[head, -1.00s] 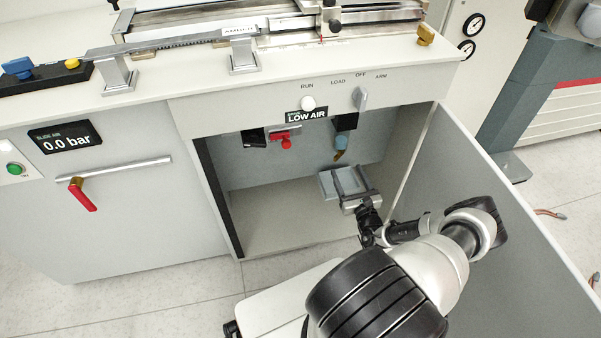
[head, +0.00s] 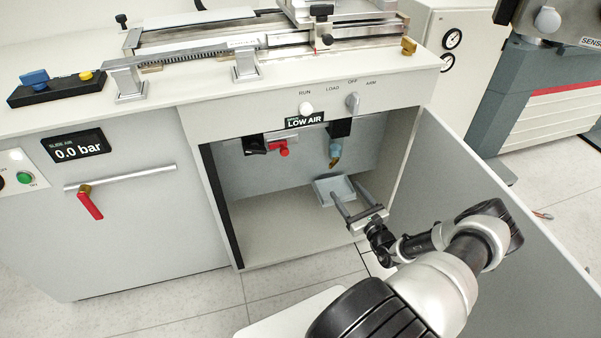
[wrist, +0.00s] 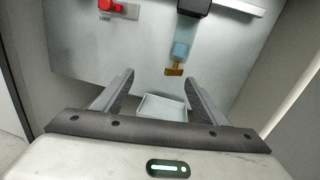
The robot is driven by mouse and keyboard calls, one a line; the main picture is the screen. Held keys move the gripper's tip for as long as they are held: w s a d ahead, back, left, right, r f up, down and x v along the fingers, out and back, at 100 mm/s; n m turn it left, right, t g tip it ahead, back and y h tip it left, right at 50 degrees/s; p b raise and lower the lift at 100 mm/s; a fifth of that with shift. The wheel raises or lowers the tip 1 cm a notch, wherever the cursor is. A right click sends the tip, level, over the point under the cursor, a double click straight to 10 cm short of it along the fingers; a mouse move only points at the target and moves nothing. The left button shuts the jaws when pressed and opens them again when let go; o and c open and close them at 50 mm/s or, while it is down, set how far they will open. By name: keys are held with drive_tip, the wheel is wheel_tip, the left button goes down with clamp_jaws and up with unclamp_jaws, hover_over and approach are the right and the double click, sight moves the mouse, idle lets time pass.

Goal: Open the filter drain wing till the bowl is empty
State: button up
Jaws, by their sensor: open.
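The filter hangs from a black block on the cabinet's back wall, with a pale blue bowl (head: 335,149) and a brass drain wing (head: 334,162) under it. In the wrist view the bowl (wrist: 181,50) and the brass wing (wrist: 174,70) show above and between my fingers. How full the bowl is cannot be told. My gripper (head: 346,189) is open and empty inside the cabinet, below and in front of the wing, not touching it. A grey tray (head: 318,190) sits below the filter, beyond my fingertips; it also shows between my fingers in the wrist view (wrist: 162,105).
A red valve knob (head: 284,149) is on the back wall to the left. The open cabinet door (head: 480,215) stands close to the right of my arm. The cabinet floor (head: 270,235) is clear at left. A LOW AIR sign (head: 304,119) is above the opening.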

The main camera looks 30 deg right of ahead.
drive_tip(key=w+a+r+n+g+y, duration=0.4)
drive_tip(key=a+r+n+g+y, duration=0.2)
drive_tip(key=a+r+n+y, duration=0.4)
drive_tip(key=shift+w+a+r+n+y, duration=0.25)
drive_tip(key=shift+a+r+n, duration=1.55)
drive_tip(key=shift+a+r, duration=0.9)
drive_tip(key=shift+a+f, duration=0.25)
drive_tip(key=shift+f, duration=0.05)
drive_tip(key=shift+c, duration=0.2)
